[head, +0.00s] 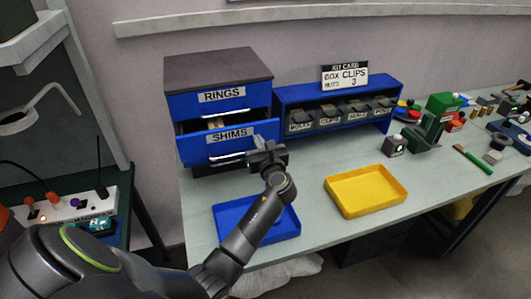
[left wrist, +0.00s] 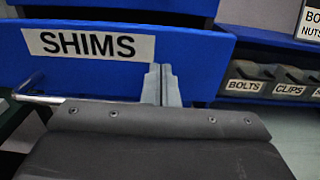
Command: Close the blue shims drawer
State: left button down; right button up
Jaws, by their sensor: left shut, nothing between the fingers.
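The blue shims drawer (head: 192,150) is the lower drawer of the dark-topped cabinet (head: 215,66). It is pulled out, with its open top showing and some small pale items inside. Its front bears a SHIMS label and a silver handle (head: 228,159). In the left wrist view the drawer front (left wrist: 205,55) fills much of the picture, with the handle (left wrist: 38,99) at the left. My left gripper (head: 264,150) is shut and empty at the right part of the drawer front. Its fingertips (left wrist: 162,84) are right of the label; I cannot tell whether they touch.
The blue rings drawer (head: 190,106) above looks shut. A blue bin rack (head: 300,96) stands to the right. A blue tray (head: 290,228) lies below my left arm, and a yellow tray (head: 340,200) is to the right. Several tools and parts crowd the right end of the bench.

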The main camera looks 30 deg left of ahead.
pick_arm(q)
jog(key=b+x, duration=0.1)
jog(key=x, duration=0.7)
jog(key=shift+f, duration=0.1)
jog(key=shift+r, duration=0.3)
pick_arm(e)
jog(key=shift+a+f, duration=0.15)
jog(key=shift+f, duration=0.45)
